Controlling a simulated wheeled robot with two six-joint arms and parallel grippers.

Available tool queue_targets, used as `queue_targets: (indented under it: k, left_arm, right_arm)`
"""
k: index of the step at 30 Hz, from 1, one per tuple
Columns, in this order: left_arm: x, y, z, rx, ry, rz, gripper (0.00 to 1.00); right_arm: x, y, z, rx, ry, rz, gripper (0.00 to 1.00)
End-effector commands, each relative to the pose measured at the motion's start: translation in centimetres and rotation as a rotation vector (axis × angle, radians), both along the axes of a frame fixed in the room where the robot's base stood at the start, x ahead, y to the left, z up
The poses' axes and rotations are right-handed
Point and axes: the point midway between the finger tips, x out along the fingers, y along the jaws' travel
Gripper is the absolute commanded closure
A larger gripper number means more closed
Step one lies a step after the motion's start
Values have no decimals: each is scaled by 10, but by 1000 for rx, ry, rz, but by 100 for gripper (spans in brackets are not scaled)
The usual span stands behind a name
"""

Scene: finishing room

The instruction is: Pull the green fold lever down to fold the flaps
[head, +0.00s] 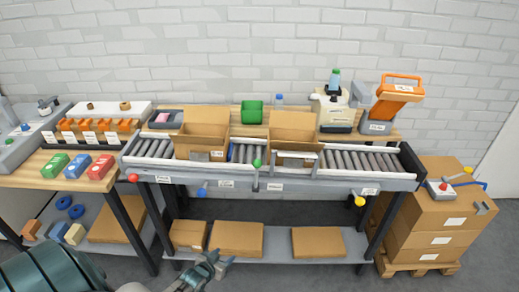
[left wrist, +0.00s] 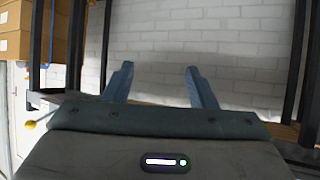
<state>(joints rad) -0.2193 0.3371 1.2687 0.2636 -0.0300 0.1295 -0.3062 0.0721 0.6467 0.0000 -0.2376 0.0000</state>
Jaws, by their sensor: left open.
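The green fold lever's round knob (head: 257,163) stands at the front edge of the roller conveyor, between two open cardboard boxes. The left box (head: 205,130) and the right box (head: 294,133) sit on the rollers with flaps up. My left gripper (head: 218,262) is low in front of the bench, below and left of the green knob and well apart from it. Its two fingers (left wrist: 158,85) are spread and empty in the left wrist view, with white brick wall beyond. The lever does not show in the left wrist view. My right gripper is not in view.
Red (head: 133,178), blue (head: 202,192) and yellow (head: 360,200) knobs stick out along the conveyor front (head: 300,181). Stacked cartons (head: 432,225) stand at right. A lower shelf (head: 275,249) holds flat cartons. Floor in front is partly visible.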

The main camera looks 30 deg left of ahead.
Motion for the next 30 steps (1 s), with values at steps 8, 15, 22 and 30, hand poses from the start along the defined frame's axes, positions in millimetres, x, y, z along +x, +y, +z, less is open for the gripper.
queue_targets:
  k: [8, 15, 22, 30]
  left_arm:
    - [94, -1, 254, -78, -434, -79, 48]
    - [109, -9, 310, -109, -540, -110, 48]
    - [135, -9, 305, -108, -543, -110, 48]
    - [167, -10, 305, -109, -543, -108, 48]
  right_arm:
    - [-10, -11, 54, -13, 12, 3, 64]
    - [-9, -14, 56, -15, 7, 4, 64]
    - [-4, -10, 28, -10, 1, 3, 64]
    - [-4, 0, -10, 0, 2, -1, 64]
